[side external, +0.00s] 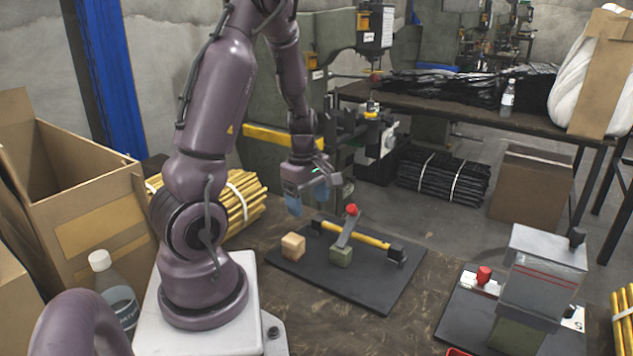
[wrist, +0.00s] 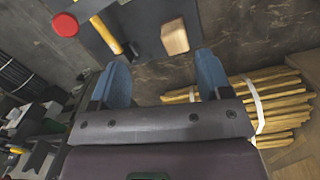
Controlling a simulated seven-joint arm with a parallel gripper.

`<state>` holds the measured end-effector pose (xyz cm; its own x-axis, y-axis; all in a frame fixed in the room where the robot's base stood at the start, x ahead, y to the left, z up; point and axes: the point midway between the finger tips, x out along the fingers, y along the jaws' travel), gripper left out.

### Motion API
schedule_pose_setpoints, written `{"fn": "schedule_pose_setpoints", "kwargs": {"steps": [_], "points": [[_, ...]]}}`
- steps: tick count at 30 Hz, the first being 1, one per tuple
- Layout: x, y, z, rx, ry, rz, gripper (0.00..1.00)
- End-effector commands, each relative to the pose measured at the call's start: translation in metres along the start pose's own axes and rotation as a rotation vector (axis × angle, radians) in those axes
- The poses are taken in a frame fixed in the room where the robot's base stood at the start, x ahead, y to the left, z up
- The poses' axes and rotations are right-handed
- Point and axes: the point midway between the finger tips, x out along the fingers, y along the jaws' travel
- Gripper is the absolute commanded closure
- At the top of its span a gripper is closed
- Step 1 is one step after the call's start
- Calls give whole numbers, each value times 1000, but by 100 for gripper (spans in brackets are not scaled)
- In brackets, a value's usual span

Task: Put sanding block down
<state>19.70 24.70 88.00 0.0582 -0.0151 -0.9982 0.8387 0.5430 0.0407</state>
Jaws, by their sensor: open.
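A light wooden block (side external: 293,246), which I take to be the sanding block, rests near the left corner of a black board (side external: 350,285). It also shows in the wrist view (wrist: 175,37), just beyond the fingertips and between their lines. My gripper (side external: 308,199) hangs above and behind the block in the side view. Its two blue fingers are apart with nothing between them, as the wrist view also shows (wrist: 164,68). The block and the fingers do not touch.
On the board stand a yellow bar (side external: 358,235) and a red-tipped lever (side external: 347,226) on a greenish block (side external: 341,256). A bundle of yellow rods (side external: 238,200) lies behind my arm. A grey box-shaped fixture (side external: 543,270) stands at right. Bare tabletop lies between.

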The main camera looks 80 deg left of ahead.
Motion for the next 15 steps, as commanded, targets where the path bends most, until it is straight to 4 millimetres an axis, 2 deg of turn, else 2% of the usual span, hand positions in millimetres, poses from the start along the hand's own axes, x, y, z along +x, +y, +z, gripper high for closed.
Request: {"fn": "schedule_pose_setpoints", "kwargs": {"steps": [1, 4, 9, 12, 15], "points": [[-18, 6, 24, 129, -22, 40, 29], [-54, 6, 76, 456, -56, 110, 29], [-114, -23, 151, 1043, -46, 235, 29], [-144, -51, 183, 1379, 4, 309, 29], [-166, -80, 202, 1671, 79, 370, 29]]}}
